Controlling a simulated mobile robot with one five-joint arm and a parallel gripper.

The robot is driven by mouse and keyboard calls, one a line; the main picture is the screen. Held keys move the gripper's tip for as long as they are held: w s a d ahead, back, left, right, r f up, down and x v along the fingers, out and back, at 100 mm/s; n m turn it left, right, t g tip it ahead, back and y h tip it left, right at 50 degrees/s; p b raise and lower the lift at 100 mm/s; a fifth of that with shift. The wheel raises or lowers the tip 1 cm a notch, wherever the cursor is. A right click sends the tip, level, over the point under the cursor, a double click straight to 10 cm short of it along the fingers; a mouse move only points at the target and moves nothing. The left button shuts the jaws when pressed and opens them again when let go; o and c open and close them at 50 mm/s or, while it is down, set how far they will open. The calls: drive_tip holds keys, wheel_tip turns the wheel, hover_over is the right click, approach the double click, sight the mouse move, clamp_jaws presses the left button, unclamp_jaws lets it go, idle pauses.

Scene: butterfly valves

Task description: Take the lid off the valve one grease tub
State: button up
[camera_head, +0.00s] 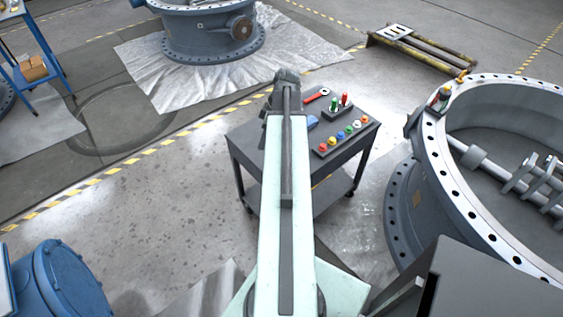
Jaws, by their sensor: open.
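My pale green arm reaches from the bottom centre up over a dark cart (343,168). It ends in a dark wrist over the cart's far left part. The gripper's fingers do not show; the arm and wrist hide that spot. A large grey valve ring (430,190) stands at the right. A small item with green, red and yellow parts (440,99) sits on the left of its flange; it is too small to tell whether it is a grease tub. I cannot make out a tub or lid for certain.
The cart top holds a red wrench (317,96), a block with green and red pieces (339,106) and a row of coloured caps (341,136). Another valve (207,35) stands on sheeting behind. A blue drum (70,283) is at lower left.

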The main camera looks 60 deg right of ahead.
drive_tip(key=s+d+n+t, duration=0.1)
drive_tip(key=s+d, duration=0.6)
drive_tip(key=s, duration=0.1)
drive_tip(key=b+x, duration=0.2)
drive_tip(key=x, duration=0.1)
drive_tip(key=b+x, duration=0.2)
drive_tip(key=b, duration=0.1)
drive_tip(key=b+x, duration=0.3)
drive_tip(key=shift+s+f, duration=0.25)
drive_tip(key=shift+f, duration=0.2)
drive_tip(key=shift+r, duration=0.25)
clamp_jaws()
